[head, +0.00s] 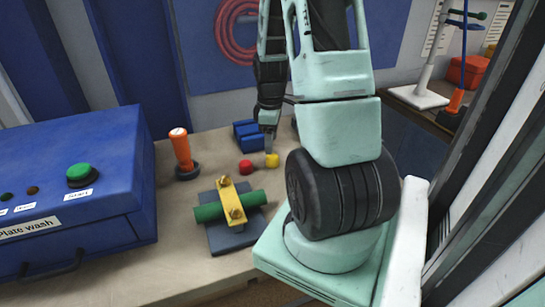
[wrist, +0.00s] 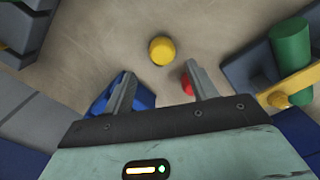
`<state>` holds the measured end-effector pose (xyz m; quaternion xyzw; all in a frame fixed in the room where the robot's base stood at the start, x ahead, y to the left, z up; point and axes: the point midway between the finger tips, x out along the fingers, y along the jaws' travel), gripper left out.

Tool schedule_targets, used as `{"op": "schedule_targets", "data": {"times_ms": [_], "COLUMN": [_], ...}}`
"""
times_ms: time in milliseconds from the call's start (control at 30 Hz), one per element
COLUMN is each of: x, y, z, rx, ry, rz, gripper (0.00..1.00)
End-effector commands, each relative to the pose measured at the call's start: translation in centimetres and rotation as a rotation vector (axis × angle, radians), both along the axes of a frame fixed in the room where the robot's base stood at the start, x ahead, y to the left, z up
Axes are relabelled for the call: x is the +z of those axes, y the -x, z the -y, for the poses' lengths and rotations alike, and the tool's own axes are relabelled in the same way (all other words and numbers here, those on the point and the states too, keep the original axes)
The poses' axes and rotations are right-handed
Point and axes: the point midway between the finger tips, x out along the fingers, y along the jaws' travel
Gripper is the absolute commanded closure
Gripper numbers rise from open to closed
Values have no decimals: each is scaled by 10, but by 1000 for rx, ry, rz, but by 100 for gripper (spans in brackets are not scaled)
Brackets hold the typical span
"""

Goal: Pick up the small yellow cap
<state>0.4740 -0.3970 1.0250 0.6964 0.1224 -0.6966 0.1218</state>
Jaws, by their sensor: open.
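The small yellow cap (wrist: 162,50) stands on the beige table top, just ahead of my fingertips and roughly centred between them in the wrist view. In the head view the yellow cap (head: 272,160) is right by my gripper (head: 268,133), which points down at the end of my arm. In the wrist view my gripper (wrist: 163,80) is open, with two grey fingers apart and nothing between their tips. A small red cap (wrist: 187,84) is beside the right finger, partly hidden by it. The red cap also shows left of the yellow one in the head view (head: 246,167).
A blue block (head: 247,133) is behind the caps; it shows under the left finger in the wrist view (wrist: 111,97). A green cylinder under a yellow clamp (head: 234,201) is in front. An orange-handled tool (head: 183,154) and a blue Plate wash box (head: 75,190) are left.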

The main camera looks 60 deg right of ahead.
Motion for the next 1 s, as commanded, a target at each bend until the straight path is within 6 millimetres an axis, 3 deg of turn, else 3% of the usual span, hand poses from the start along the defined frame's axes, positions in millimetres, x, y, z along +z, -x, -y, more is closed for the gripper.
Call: {"op": "schedule_targets", "data": {"times_ms": [233, 533, 867, 1000], "x": [-15, -51, -58, -58], "y": [1, 2, 1, 1], "z": [-2, -5, -4, -4], "rx": [0, 0, 0, 0], "ry": [-2, -2, 1, 1], "rz": [-2, -3, 0, 0], "gripper": [42, 42, 42, 76]}}
